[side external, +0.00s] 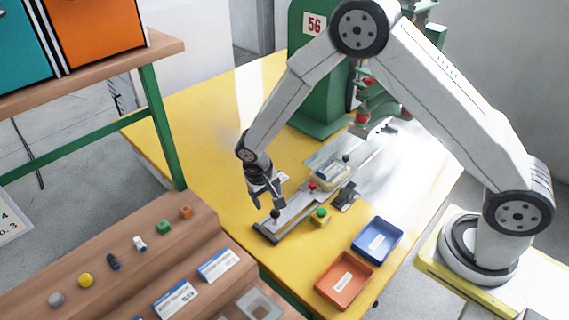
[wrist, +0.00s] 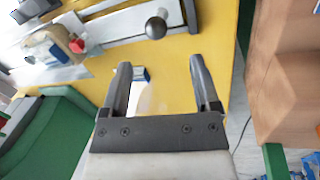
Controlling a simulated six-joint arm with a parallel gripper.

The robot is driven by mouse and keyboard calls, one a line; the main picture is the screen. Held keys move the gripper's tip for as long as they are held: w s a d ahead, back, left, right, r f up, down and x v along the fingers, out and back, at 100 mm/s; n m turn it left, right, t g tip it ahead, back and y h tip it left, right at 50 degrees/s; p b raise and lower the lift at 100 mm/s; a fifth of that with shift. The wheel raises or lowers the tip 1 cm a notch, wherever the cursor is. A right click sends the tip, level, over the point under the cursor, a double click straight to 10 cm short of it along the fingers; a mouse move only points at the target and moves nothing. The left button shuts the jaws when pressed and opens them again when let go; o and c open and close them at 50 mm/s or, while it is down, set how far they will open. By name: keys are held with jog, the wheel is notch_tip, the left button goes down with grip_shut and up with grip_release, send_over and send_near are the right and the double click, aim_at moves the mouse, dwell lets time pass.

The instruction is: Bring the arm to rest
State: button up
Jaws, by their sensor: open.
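My gripper (side external: 269,206) is at the end of my bent arm, low over the yellow table (side external: 215,115), by the near end of a long grey slide (side external: 292,208) with a dark ball knob (side external: 275,213). In the wrist view my gripper (wrist: 161,66) has its two fingers wide apart and nothing is clamped between them. The ball knob (wrist: 156,27) shows beyond the fingertips. A small blue and white item (wrist: 140,73) shows between the fingers, close to one of them; its distance from the finger is unclear.
A green machine (side external: 318,100) marked 56 stands behind the slide. A green button (side external: 320,212), a blue tray (side external: 377,240) and an orange tray (side external: 344,281) lie to the right. A stepped wooden rack (side external: 125,265) with several small parts stands at left front. The table's left part is clear.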

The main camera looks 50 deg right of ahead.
jog(key=s+d+r+n+t+y, duration=0.1)
jog(key=s+d+r, duration=0.2)
jog(key=s+r, duration=0.4)
jog(key=s+d+r+n+t+y, duration=0.1)
jog(key=s+d+r+t, duration=0.1)
jog(key=s+d+r, duration=0.2)
jog(key=shift+s+d+r, duration=0.15)
jog(key=shift+s+r, duration=1.5)
jog(key=shift+s, duration=0.95)
